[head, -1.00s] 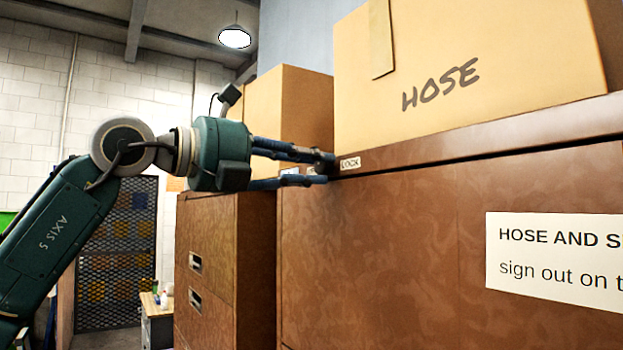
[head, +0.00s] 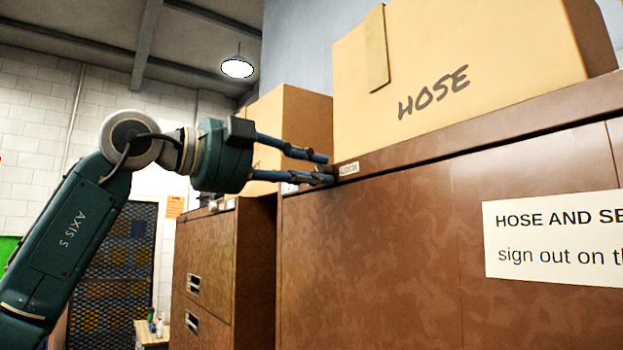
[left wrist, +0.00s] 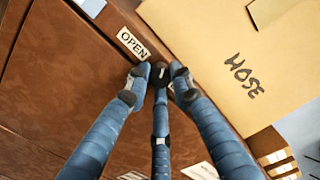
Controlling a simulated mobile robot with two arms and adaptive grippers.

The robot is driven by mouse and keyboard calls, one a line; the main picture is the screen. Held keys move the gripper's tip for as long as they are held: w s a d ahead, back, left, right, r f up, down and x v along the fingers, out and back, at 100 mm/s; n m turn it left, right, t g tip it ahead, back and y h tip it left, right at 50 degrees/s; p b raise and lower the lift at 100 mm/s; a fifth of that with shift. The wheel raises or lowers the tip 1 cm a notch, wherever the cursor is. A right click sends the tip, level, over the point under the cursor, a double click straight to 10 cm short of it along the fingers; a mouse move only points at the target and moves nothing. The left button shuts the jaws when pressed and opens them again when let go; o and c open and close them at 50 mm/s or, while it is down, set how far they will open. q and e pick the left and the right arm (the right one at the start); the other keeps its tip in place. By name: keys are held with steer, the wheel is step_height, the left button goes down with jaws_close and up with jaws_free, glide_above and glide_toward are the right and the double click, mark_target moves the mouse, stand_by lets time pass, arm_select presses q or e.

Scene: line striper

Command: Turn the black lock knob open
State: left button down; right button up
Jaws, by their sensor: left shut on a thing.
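The black lock knob (left wrist: 160,73) is a small round knob on the top rail of the brown cabinet (head: 370,250). In the left wrist view it sits between my blue fingertips, with a small pale mark on its face. My left gripper (head: 325,168) is shut on it; the gripper also shows in the left wrist view (left wrist: 159,75). The fingers hide most of the knob in the head view. An OPEN label (left wrist: 132,43) is beside the knob in the left wrist view. A LOCK label (head: 348,169) shows right of the fingertips in the head view. My right gripper is not in view.
A cardboard box marked HOSE (head: 450,80) stands on the cabinet, close above the knob. Another brown cabinet (head: 205,265) with a box (head: 305,130) on it stands to the left. A white sign (head: 555,240) is on the cabinet front.

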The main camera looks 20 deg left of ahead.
arm_select(q)
steer(key=shift+f+n+b, duration=0.1)
steer(key=shift+n+b, duration=0.2)
steer(key=shift+n, duration=0.8)
steer(key=c, duration=1.5)
jaws_free()
steer(key=v, duration=1.2)
steer(key=shift+a, duration=0.1)
